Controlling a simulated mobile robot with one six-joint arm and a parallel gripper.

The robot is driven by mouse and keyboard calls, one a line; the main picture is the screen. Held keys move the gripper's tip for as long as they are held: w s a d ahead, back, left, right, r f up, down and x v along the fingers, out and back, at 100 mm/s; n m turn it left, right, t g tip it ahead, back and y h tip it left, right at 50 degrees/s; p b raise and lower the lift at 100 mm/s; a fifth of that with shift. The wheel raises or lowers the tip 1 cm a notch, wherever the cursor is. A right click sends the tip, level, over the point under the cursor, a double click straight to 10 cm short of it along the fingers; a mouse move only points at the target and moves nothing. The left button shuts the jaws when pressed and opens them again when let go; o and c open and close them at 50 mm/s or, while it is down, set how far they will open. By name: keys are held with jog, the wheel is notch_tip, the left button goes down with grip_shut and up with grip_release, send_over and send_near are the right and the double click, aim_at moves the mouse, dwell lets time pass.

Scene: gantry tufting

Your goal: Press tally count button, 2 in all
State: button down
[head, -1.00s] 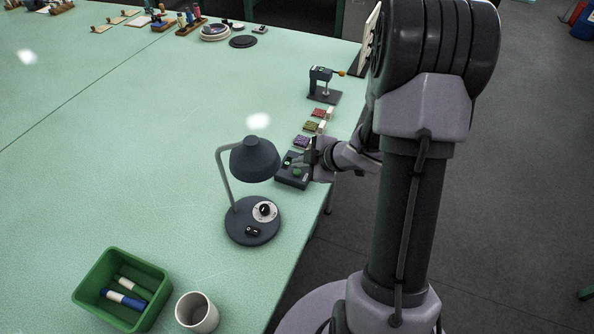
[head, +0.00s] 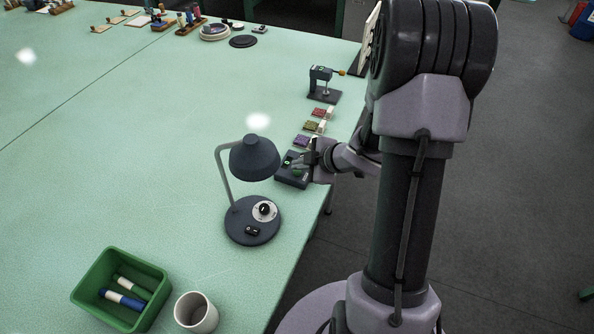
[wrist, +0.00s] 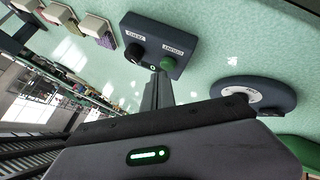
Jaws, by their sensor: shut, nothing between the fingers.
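The tally counter is a dark blue-grey box (head: 290,182) near the table's right edge, beyond the lamp. In the wrist view, its box (wrist: 160,32) carries a green button (wrist: 167,63) and a black knob (wrist: 138,52), each beside a small label too blurred to read surely. The green button also shows in the head view (head: 297,173). My gripper (head: 303,166) is at the box, its fingers together and empty. In the wrist view, the fingertips (wrist: 161,76) point at the box, just beside the green button. I cannot tell whether they touch it.
A desk lamp (head: 254,158) stands close in front of the box. Coloured blocks (head: 312,126) and a small clamp-like stand (head: 322,85) lie beyond it along the edge. A green bin with markers (head: 145,262) and a white cup (head: 196,313) stand nearer.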

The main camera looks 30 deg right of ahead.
aim_at(300, 173)
jog(key=shift+f+b, duration=0.35)
jog(key=shift+f, duration=0.1)
dwell(0.5)
jog(key=shift+r, duration=0.1)
jog(key=shift+r+p, duration=0.85)
jog(key=shift+p, duration=0.15)
notch_tip(300, 173, up, 5)
jog(key=p, duration=0.5)
jog(key=shift+f, duration=0.1)
dwell(2.0)
